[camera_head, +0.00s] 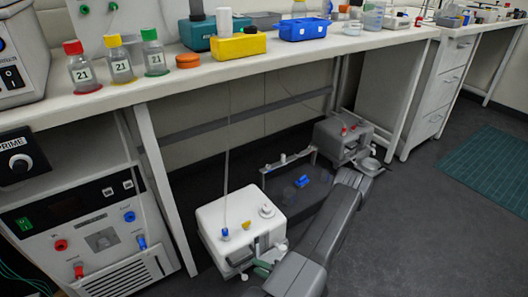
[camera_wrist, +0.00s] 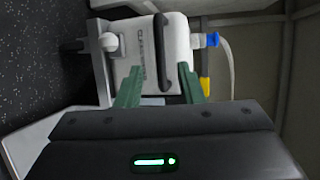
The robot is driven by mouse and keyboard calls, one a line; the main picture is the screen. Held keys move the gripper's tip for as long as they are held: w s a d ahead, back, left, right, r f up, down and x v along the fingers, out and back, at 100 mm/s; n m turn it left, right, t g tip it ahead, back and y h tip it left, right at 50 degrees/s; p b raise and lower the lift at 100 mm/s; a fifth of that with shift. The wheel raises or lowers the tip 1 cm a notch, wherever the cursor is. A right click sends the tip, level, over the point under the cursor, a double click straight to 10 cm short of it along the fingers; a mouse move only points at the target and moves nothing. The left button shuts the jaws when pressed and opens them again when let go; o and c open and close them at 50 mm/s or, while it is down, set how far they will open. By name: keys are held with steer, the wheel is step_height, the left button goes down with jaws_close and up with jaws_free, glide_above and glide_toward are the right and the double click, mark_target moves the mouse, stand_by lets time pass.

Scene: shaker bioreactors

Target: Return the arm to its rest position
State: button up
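In the head view a green finger (camera_head: 262,268) shows low beside the front of a white box-shaped unit (camera_head: 225,215), partly hidden by my grey arm. The unit has a blue and a yellow fitting on top. In the wrist view the unit (camera_wrist: 178,40) lies just beyond the fingertips, with a dark handle (camera_wrist: 163,60) on its face. I cannot tell whether the fingers touch it.
A bench (camera_head: 290,62) overhangs my arm and carries capped bottles (camera_head: 120,68), a blue tray (camera_head: 304,29) and a yellow block (camera_head: 238,46). A grey unit (camera_head: 343,138) stands behind under the bench. A control cabinet (camera_head: 85,230) is at left. Open floor (camera_head: 430,235) lies at right.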

mark_target(244, 260)
steer(key=shift+b+x, duration=0.9)
steer(key=shift+x, duration=2.85)
steer(key=shift+d+r, duration=0.1)
